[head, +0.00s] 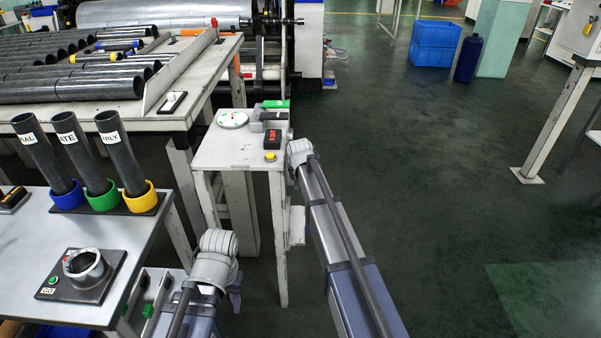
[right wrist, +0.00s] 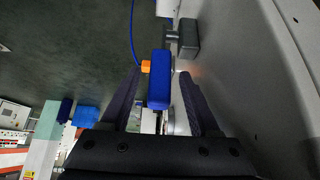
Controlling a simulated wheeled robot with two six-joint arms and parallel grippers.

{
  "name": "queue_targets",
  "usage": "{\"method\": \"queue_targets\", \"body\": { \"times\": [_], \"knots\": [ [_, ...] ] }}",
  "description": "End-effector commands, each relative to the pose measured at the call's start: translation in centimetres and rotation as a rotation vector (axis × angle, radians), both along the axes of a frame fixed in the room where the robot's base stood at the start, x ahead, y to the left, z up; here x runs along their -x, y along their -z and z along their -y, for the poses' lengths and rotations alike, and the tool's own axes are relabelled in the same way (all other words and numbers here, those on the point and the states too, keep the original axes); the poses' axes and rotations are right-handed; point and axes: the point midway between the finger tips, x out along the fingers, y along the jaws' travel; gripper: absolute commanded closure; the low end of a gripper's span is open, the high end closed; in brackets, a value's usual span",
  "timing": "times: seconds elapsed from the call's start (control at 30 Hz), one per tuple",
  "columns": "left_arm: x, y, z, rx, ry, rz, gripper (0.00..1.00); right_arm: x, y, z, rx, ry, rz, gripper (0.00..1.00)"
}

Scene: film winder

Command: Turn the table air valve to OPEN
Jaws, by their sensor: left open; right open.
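A blue handle (right wrist: 159,80) with a small orange piece (right wrist: 145,66) at its left shows in the right wrist view, beside the pale side panel. I take it for the air valve's handle. My right gripper (right wrist: 160,74) is open, with one finger on each side of the handle; I cannot tell whether either touches it. No OPEN marking is readable. In the head view, my right arm reaches the small table (head: 213,150) at its right edge, and its gripper and the valve are hidden there. My left gripper (head: 236,291) is low beside the front-left table, largely hidden by its wrist.
A grey block (right wrist: 188,38) and a blue hose (right wrist: 132,35) are close beyond the handle. The small table carries a gauge (head: 232,119), a red display (head: 271,140) and a yellow button (head: 270,156). The front-left table (head: 30,240) holds tubes in coloured cups.

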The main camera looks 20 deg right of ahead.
Motion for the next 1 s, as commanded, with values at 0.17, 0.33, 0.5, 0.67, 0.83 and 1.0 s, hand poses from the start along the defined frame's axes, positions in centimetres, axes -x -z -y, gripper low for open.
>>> {"method": "queue_targets", "body": {
  "times": [0.17,0.33,0.5,0.67,0.83,1.0],
  "knots": [
    [0.0,-2.6,0.0,0.000,0.000,0.000,0.50,1.5,-2.6,-0.4,0.000,0.000,0.000,0.38],
    [0.0,-4.7,0.0,0.000,-0.001,0.000,0.50,2.9,-4.7,-0.8,0.000,0.000,0.000,0.38],
    [0.0,-5.5,0.0,0.000,-0.001,0.000,0.50,3.5,-5.5,-1.0,0.000,0.000,0.000,0.38],
    [0.0,-5.3,0.0,0.000,-0.001,0.000,0.50,3.5,-5.3,-1.0,0.000,0.000,0.000,0.38],
    [0.0,-5.3,0.0,0.000,-0.001,0.000,0.50,3.5,-5.3,-1.0,0.000,0.000,0.000,0.38],
    [0.0,-5.3,0.0,0.000,-0.001,0.000,0.50,3.5,-5.3,-1.0,0.000,0.000,0.000,0.38]
  ]
}}
